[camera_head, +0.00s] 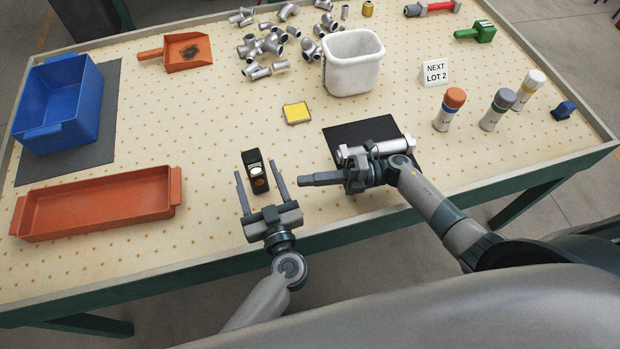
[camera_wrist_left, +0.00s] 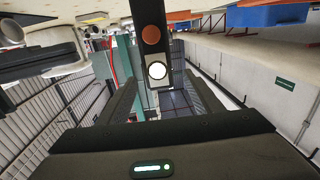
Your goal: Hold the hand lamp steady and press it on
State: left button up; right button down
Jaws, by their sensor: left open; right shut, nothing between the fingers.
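The hand lamp (camera_head: 256,176) is a small black block with a pale round spot and an orange-brown round spot on its face. It stands near the table's front edge. My left gripper (camera_head: 256,168) is open, with one finger to each side of the lamp and gaps showing. In the left wrist view the lamp (camera_wrist_left: 153,62) shows between the fingers, with its orange-brown disc and bright white disc facing the camera. My right gripper (camera_head: 302,182) is shut and empty. Its fingertips point left, a short way right of the lamp and of my left gripper's right finger.
A silver cylindrical part (camera_head: 376,148) shows over a black mat (camera_head: 345,132), close behind my right gripper. A yellow-topped pad (camera_head: 297,112) lies behind the lamp. An orange tray (camera_head: 100,202) is at left, a white bin (camera_head: 352,62) at the back.

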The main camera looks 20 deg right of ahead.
pick_arm(q)
jog(key=s, duration=0.7)
jog(key=shift+s+d, duration=0.3)
jog(key=shift+a, duration=0.1)
pick_arm(e)
jog(key=shift+s+a, duration=0.1)
